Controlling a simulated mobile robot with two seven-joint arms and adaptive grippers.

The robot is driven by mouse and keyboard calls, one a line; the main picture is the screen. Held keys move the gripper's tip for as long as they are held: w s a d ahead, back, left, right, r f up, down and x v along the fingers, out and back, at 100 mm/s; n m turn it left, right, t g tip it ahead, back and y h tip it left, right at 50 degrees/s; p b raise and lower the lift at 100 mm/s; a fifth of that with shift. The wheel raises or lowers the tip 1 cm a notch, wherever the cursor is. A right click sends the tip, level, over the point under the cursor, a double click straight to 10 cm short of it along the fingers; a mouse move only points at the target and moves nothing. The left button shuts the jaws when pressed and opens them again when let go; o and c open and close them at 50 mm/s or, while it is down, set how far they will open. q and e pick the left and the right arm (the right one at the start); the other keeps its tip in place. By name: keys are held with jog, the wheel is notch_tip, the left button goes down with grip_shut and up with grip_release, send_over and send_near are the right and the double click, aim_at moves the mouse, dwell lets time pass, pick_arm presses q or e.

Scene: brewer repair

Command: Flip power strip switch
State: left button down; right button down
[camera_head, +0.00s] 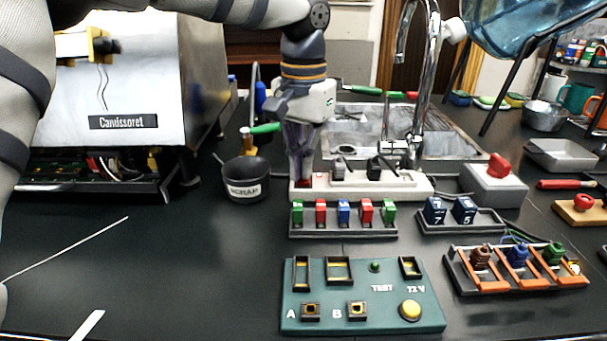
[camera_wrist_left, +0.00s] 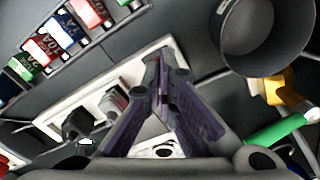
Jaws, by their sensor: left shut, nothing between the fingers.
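My left gripper (camera_head: 302,182) points down at the strip's left end, fingers shut and empty. A bit of red shows at the fingertips in the head view, at the strip's end. In the left wrist view the strip (camera_wrist_left: 133,72) runs diagonally under the shut fingers (camera_wrist_left: 160,62). The fingers cover that end, so the switch and its position are mostly hidden. I cannot tell whether the fingertips touch it. My right gripper is not in view.
A rack of colored blocks (camera_head: 343,231) lies just in front of the strip. A dark cup (camera_head: 246,180) stands close left of the gripper. A grey box with a red knob (camera_head: 494,184) stands right. A green test board (camera_head: 362,318) is nearer. The counter's left front is mostly clear.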

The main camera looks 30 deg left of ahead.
pick_arm(q)
jog(key=shift+r, duration=3)
jog(key=shift+f, duration=0.1)
